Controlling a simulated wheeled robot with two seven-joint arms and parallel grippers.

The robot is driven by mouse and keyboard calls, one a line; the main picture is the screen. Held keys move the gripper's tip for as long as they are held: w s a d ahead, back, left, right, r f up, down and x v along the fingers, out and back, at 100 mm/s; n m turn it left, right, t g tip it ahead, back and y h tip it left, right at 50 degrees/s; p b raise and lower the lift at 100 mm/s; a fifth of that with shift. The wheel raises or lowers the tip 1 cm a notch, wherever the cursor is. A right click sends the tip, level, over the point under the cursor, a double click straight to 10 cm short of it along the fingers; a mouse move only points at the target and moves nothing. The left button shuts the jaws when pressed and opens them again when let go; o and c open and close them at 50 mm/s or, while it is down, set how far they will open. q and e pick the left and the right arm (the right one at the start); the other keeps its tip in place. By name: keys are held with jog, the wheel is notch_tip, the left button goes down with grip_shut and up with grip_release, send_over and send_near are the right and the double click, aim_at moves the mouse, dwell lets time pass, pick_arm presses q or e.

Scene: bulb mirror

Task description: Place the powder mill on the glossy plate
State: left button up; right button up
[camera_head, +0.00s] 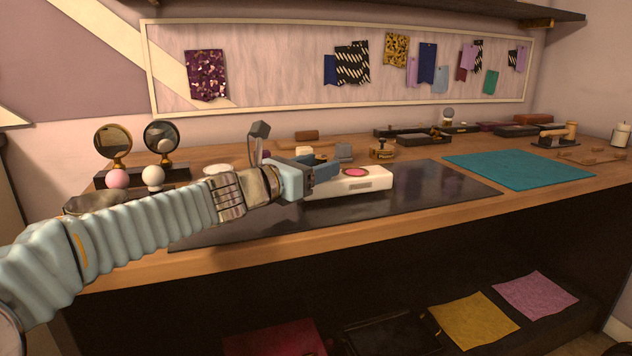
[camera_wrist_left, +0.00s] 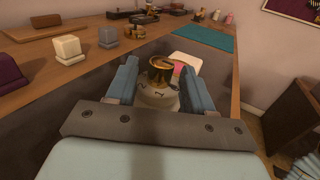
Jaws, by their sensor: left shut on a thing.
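My left gripper (camera_head: 322,172) reaches in from the left over the dark glossy plate (camera_head: 440,188), which lies flat on the wooden bench. In the left wrist view its fingers (camera_wrist_left: 158,88) are shut on what looks like the powder mill (camera_wrist_left: 160,70), with a brass top and a pale rounded lower part. The mill is hidden behind the gripper in the head view. I cannot tell whether its bottom touches anything. A white box with a pink disc (camera_head: 355,181) is just right of the gripper, on the dark plate. My right gripper is not in view.
A brass-topped item (camera_head: 382,151) and small blocks (camera_head: 343,152) stand behind the plate. A teal mat (camera_head: 518,169) lies to the right. Two round mirrors (camera_head: 113,142) and bulbs (camera_head: 153,177) stand at the left. The plate's right part is clear.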

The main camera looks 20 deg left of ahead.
pick_arm(q)
jog(key=shift+f, duration=0.35)
jog(key=shift+f, duration=0.15)
jog(key=o, duration=1.2)
jog(key=shift+c, duration=0.2)
jog(key=shift+s+a+r, duration=0.15)
jog(key=shift+s+r, duration=0.05)
jog(key=v, duration=1.1)
jog(key=shift+s, duration=0.25)
